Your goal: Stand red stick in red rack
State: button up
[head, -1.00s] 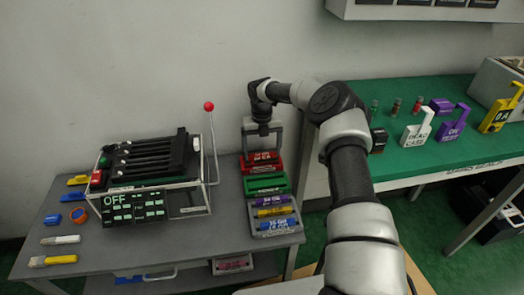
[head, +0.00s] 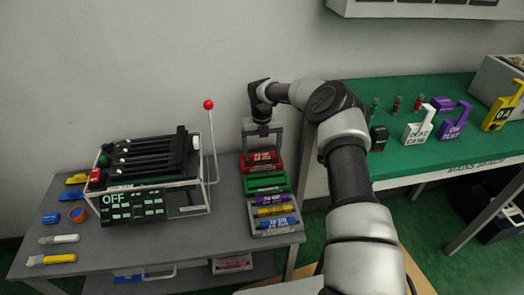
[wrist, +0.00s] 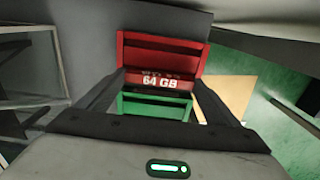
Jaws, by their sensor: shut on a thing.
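The red rack (head: 262,169) stands at the back of the grey bench, right of the lever fixture. It also shows in the wrist view (wrist: 162,43). My gripper (head: 262,147) points down over this rack. Its fingers are shut on the red stick (wrist: 160,81), which bears a "64 GB" label and lies between the fingertips in the wrist view. In the head view the stick (head: 263,157) is at the red rack. Its lower edge is hidden, so I cannot tell whether it rests fully in the rack.
A green rack (head: 266,185) stands just in front of the red one. A grey rack (head: 275,228) with purple, yellow and blue sticks is nearer. The fixture (head: 150,175) with a red-knobbed lever (head: 209,104) stands to the left. A green-topped table (head: 440,125) is at right.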

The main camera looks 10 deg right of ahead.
aim_at(262, 154)
jog(key=shift+f+b, duration=0.7)
jog(key=shift+f, duration=0.4)
jog(key=o, duration=0.9)
jog(key=shift+o, duration=0.2)
jog(key=shift+r, duration=0.1)
notch_tip(262, 154, up, 17)
jog(key=p, duration=0.4)
jog(key=shift+r, duration=0.15)
jog(key=shift+r, duration=0.1)
